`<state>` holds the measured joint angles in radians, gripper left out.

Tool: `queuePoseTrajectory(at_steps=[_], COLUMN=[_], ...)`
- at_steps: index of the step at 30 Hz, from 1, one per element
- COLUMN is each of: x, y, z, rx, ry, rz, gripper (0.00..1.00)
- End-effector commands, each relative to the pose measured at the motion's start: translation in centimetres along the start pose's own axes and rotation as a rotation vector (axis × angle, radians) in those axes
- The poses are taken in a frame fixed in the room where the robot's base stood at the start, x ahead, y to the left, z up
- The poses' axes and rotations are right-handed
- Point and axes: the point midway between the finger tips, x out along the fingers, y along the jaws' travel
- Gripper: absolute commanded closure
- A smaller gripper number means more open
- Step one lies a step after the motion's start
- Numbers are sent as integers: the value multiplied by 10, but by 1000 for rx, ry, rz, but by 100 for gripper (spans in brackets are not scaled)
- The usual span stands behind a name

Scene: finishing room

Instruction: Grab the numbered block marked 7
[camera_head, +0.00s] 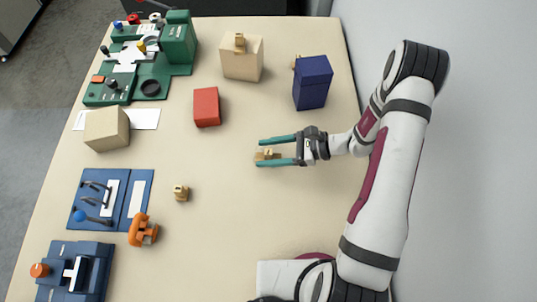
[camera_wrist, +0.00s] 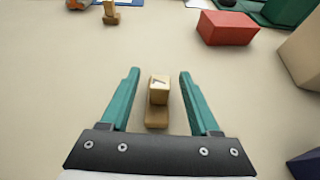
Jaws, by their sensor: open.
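A small pale wooden numbered block (camera_head: 265,155) stands on the table between the fingers of my gripper (camera_head: 258,153). In the wrist view the block (camera_wrist: 158,94) bears a dark mark on its upper face that looks like a 7. Its lower part sits on the table between the teal fingers. My gripper (camera_wrist: 159,74) is open around it, with a gap visible on each side. A similar small wooden block (camera_head: 181,193) stands to the left, and it also shows at the wrist view's top (camera_wrist: 111,14); its number is not readable.
A red block (camera_head: 207,107), a navy box (camera_head: 312,84) and a beige box (camera_head: 241,62) with a small wooden piece on top stand farther back. An orange clamp-like object (camera_head: 142,231) lies front left. Green and blue fixtures line the left. Table around my gripper is clear.

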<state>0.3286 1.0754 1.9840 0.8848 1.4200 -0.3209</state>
Motion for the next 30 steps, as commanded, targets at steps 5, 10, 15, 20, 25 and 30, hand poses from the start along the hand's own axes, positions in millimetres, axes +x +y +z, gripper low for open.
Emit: queuePoseTrajectory(at_steps=[5,10,15,20,25,30], x=[0,0,0,-1,-1,-8], y=[0,0,0,0,0,-1], z=[0,0,0,0,1,19], rx=[0,0,1,1,0,-3], ry=[0,0,0,0,0,1], rz=[0,0,0,0,0,-2], gripper=[43,74,100,100,100,100])
